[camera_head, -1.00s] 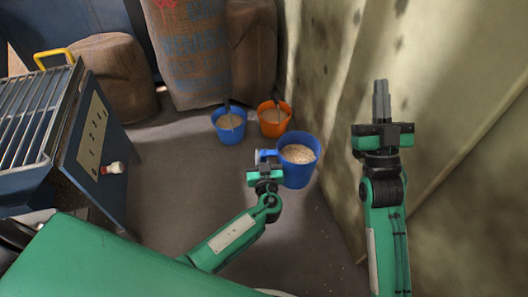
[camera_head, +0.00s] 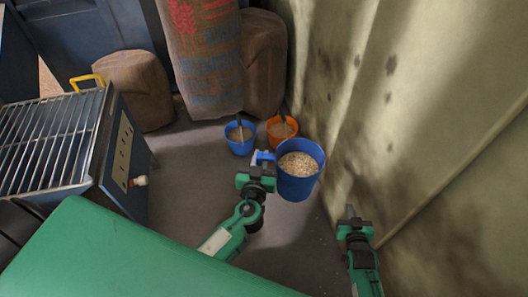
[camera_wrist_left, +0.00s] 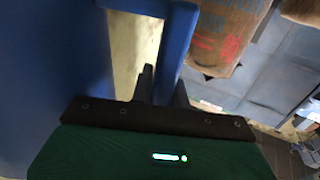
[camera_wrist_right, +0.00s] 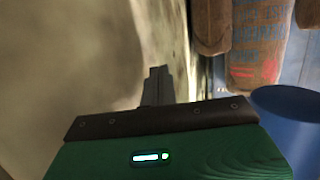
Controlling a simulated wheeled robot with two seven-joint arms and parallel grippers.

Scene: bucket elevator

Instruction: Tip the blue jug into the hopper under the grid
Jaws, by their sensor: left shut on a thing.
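The blue jug (camera_head: 299,184), full of pale grain, is upright at the centre of the head view. My left gripper (camera_head: 261,167) is shut on its handle (camera_head: 263,155), on the jug's left side. In the left wrist view the jug wall (camera_wrist_left: 45,90) fills the left, and its handle (camera_wrist_left: 178,40) lies between the fingers. The grid (camera_head: 45,145) lies over the hopper (camera_head: 128,165) at the left, well apart from the jug. The hopper's inside is hidden. My right gripper (camera_head: 350,212) is shut and empty near the wall; its fingers are together in the right wrist view (camera_wrist_right: 157,85).
A small blue bucket (camera_head: 240,140) and an orange bucket (camera_head: 281,132) stand behind the jug. Brown sacks (camera_head: 205,60) stand at the back. A stained pale wall (camera_head: 430,100) closes the right side. Bare floor (camera_head: 185,175) lies between jug and hopper.

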